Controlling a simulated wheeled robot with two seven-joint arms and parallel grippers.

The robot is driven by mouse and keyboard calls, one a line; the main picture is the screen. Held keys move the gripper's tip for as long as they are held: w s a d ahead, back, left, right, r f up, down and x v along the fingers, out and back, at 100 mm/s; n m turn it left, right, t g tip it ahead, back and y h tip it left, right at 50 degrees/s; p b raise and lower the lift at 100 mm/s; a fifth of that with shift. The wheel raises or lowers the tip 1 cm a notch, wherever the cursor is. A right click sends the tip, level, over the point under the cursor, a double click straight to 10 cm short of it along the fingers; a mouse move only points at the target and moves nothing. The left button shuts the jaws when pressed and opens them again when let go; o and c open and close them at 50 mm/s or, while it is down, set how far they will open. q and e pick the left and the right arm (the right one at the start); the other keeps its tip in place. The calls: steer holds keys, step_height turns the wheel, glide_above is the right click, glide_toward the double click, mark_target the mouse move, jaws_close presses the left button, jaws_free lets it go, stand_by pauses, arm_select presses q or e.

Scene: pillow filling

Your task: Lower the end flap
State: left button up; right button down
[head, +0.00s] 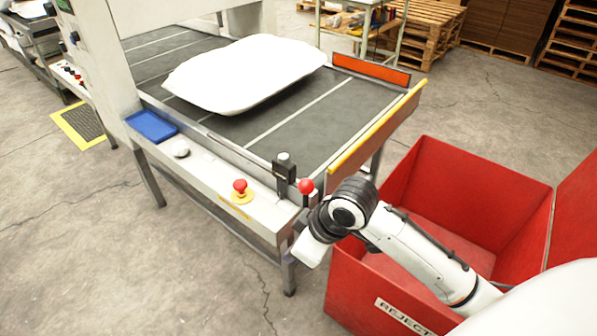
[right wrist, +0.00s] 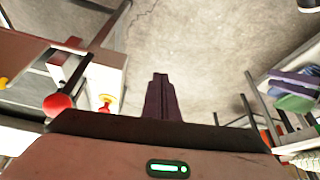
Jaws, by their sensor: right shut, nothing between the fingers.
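The end flap (head: 376,135), a brown panel with a yellow top edge, appears upright across the right end of the conveyor table. A lever with a red ball knob (head: 306,186) stands at the table's near right corner. The red ball also shows at left in the right wrist view (right wrist: 57,104). My right gripper (right wrist: 160,84) is shut and empty, with its dark fingers together over the floor, to the right of the red ball and apart from it. In the head view my right wrist is beside the corner, and the fingers are hidden. My left gripper is out of view.
A white pillow (head: 245,75) lies on the dark belt. A red emergency button (head: 240,187), a black post (head: 284,173) and a blue tray (head: 151,126) sit along the near rail. A red reject bin (head: 485,195) stands close beyond the flap, under my right arm.

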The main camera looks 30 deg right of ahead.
steer(key=w+d+r, duration=0.5)
steer(key=w+r, duration=0.1)
steer(key=r, duration=0.1)
steer(key=w+d+r, duration=0.4)
steer(key=w+r, duration=0.3)
steer(key=r, duration=0.1)
steer(key=shift+w+d+r+t, duration=0.25)
steer(key=shift+w+d+t, duration=0.05)
steer(key=shift+d+t, duration=0.1)
steer(key=x, duration=1)
steer(key=s, duration=0.1)
steer(key=s+d+p, duration=0.1)
steer(key=s, duration=0.1)
steer(key=shift+d+f, duration=0.35)
steer(key=shift+d, duration=0.05)
